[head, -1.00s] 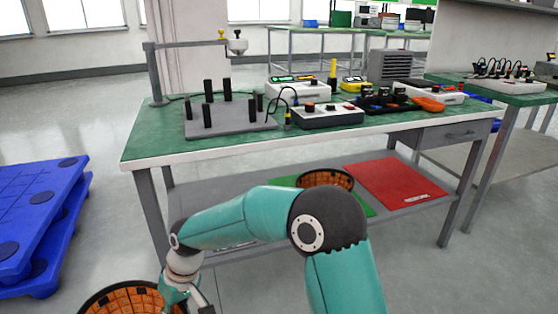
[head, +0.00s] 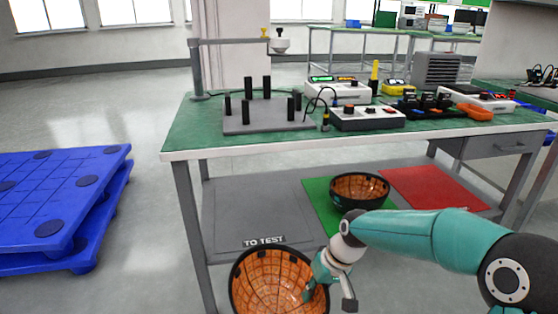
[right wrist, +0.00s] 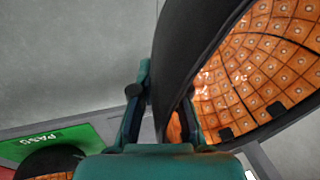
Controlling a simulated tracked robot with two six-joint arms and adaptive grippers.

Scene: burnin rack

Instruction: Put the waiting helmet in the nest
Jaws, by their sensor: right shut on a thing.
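The helmet (head: 262,286), a dark shell with an orange grid-lined inside, hangs tilted in front of the table's lower shelf, its open side towards the head camera. My right gripper (head: 316,292) is shut on its rim at the right side. In the right wrist view the helmet (right wrist: 265,65) rises between the fingers (right wrist: 165,115), its lining facing right. The nest looks to be the grey plate (head: 252,124) with several black upright posts on the green tabletop. Nothing sits on the posts. My left gripper is not in view.
A second helmet (head: 347,199) sits on the green mat (head: 318,203) on the lower shelf, beside a red mat (head: 435,190). An overhead arm (head: 235,41) reaches above the nest from a post. A control box (head: 368,121) stands right of it. Blue pallets (head: 60,205) lie left.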

